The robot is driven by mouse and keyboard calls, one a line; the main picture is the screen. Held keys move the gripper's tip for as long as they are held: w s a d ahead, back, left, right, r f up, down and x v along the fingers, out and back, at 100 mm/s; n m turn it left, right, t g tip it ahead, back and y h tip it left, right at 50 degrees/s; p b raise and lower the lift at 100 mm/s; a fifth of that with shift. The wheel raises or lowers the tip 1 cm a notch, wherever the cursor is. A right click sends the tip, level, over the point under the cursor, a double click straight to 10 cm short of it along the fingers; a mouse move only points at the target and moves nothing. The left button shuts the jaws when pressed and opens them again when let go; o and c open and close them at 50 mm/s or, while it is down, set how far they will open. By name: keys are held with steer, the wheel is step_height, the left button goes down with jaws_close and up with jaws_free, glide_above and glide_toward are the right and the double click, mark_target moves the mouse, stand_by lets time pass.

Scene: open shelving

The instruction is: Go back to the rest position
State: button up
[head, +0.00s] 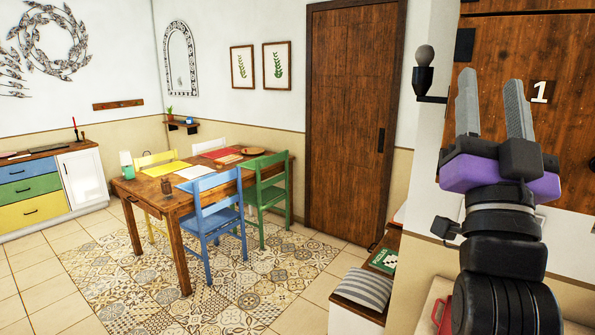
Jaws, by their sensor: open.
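My gripper (491,105) is raised at the right side of the head view, pointing up. Its two grey fingers stand apart with nothing between them. Below the fingers are a purple band and the black end of my arm. A wooden door or panel marked with a white "1" (541,92) is behind the gripper. Whether the gripper is close to that panel cannot be told from this one view.
A wooden table (165,200) with coloured chairs stands on a patterned tile area at the left. A low bench (352,316) with a striped cushion (363,289) is left of my arm. A black wall lamp (424,80) is left of the gripper. Tiled floor (245,308) in front is clear.

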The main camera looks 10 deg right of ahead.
steer(key=s+a+f+n+y, duration=0.25)
steer(key=f+n+y, duration=0.2)
steer(key=f, duration=0.45)
steer(key=s+a+f+n+y, duration=0.1)
steer(key=a+f+n+y, duration=0.3)
steer(key=f, duration=0.4)
steer(key=s+a+f+n+y, duration=0.25)
steer(key=f+y, duration=0.35)
steer(key=f, duration=0.3)
steer(key=s+a+f+m+g, duration=0.1)
steer(key=s+a+f+g, duration=0.2)
steer(key=s+f, duration=2)
steer(key=s+g, duration=0.1)
steer(key=g, duration=0.4)
steer(key=shift+s+a+m+g, duration=0.3)
steer(key=shift+s+a+g, duration=0.05)
steer(key=shift+s+g, duration=0.05)
